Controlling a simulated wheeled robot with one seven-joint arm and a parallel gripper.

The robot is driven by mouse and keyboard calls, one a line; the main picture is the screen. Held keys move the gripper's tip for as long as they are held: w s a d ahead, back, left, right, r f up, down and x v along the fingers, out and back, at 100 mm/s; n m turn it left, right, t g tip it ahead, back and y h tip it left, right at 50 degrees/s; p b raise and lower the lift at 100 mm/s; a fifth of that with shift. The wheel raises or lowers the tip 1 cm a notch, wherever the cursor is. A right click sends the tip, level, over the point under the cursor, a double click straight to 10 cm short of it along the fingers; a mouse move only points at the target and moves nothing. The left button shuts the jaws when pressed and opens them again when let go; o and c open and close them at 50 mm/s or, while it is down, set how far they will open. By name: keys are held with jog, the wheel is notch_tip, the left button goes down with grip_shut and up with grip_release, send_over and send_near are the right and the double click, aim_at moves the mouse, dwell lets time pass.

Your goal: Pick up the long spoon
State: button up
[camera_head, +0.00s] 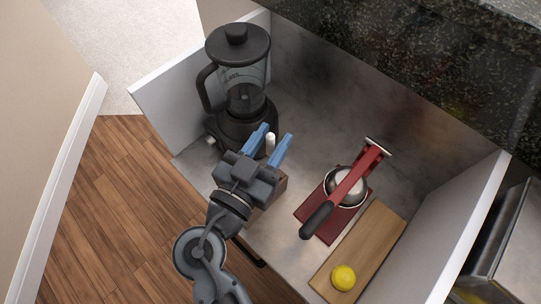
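My gripper (277,132) is over the drawer-like counter, left of its middle, with its two blue fingers apart. A small pale upright piece with a rounded end (270,143) shows between the fingers. It may be part of the long spoon, but I cannot tell, nor whether the fingers touch it. No other spoon shape is visible. A brown block or holder (279,189) shows partly from under my gripper, which hides most of it.
A black blender (240,85) stands close behind the gripper at the left wall. A red press with a black handle (349,190) stands to the right. A wooden board (370,242) with a yellow lemon (343,277) lies front right. White walls (455,225) flank the grey surface.

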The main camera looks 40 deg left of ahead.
grip_shut()
jog(key=shift+r, duration=0.1)
